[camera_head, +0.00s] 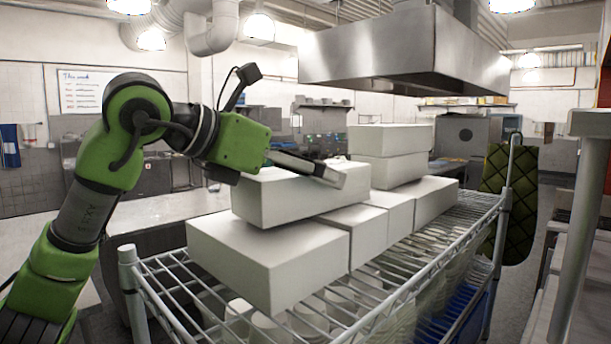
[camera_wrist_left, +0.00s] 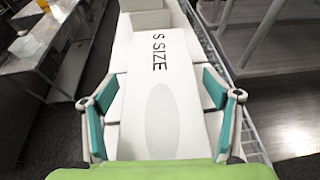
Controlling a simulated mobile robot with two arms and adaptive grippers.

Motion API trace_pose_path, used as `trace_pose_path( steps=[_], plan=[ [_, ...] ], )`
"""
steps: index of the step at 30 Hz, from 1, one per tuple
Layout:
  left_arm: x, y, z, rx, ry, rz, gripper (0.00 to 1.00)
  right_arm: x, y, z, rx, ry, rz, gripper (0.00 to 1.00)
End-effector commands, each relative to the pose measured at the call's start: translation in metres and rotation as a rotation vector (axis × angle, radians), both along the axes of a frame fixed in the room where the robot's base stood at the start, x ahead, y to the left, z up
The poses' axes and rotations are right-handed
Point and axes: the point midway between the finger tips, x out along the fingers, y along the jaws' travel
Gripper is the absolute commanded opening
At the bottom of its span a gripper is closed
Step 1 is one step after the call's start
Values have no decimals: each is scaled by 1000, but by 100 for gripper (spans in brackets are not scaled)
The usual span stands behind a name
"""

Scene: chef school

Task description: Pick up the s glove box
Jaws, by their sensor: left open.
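The s glove box is a plain white box (camera_head: 280,200) lying on top of other white boxes on a wire rack in the head view. In the left wrist view its top face (camera_wrist_left: 160,85) shows the print "S SIZE" and a pale oval. My left gripper (camera_head: 318,168) is over this box in the head view. In the left wrist view my left gripper (camera_wrist_left: 160,115) is open, with one teal-padded finger along each long side of the box. Whether the pads touch it I cannot tell. My right gripper is not in view.
Other white boxes (camera_head: 270,262) lie beneath and beside it, and two more are stacked (camera_head: 390,155) behind. The wire rack (camera_head: 400,285) has cups on its lower shelf. A dark quilted mitt (camera_head: 508,200) hangs at its right end. A metal hood (camera_head: 405,50) is overhead.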

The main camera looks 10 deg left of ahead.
Motion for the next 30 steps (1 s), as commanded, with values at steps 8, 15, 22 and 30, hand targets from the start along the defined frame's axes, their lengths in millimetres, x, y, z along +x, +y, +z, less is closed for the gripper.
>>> trace_pose_path(
  steps=[8,15,22,30],
  plan=[
    [2,-2,-2,0,-2,1,78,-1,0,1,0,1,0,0],
    [2,-1,-2,0,-1,1,30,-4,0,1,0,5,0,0],
    [2,-1,0,-2,-3,1,30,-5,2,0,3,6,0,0],
    [2,-2,19,-3,-7,0,30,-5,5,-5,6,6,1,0]
  ],
)
